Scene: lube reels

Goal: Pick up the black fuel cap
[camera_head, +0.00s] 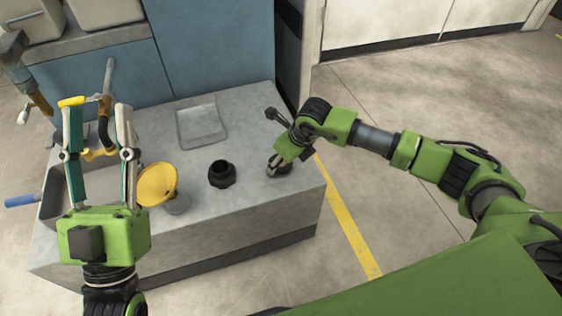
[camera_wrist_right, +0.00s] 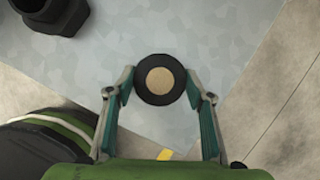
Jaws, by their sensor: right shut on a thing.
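The black fuel cap (camera_wrist_right: 141,92), a round dark disc with a tan centre, sits between the fingers of my right gripper (camera_wrist_right: 159,90) in the right wrist view. Both fingertips press against its sides, over the grey worktop. In the head view my right gripper (camera_head: 275,163) is low at the worktop's right end, and the cap is mostly hidden there. My left gripper (camera_head: 99,108) is raised over the left part of the worktop, its fingers upright, apart and with nothing held between them.
A black hollow fitting (camera_head: 222,174) stands on the worktop (camera_head: 240,125) left of the right gripper. A yellow funnel (camera_head: 157,184) stands further left. A shallow grey tray (camera_head: 201,122) lies at the back. A blue-handled tool (camera_head: 22,200) is at the far left.

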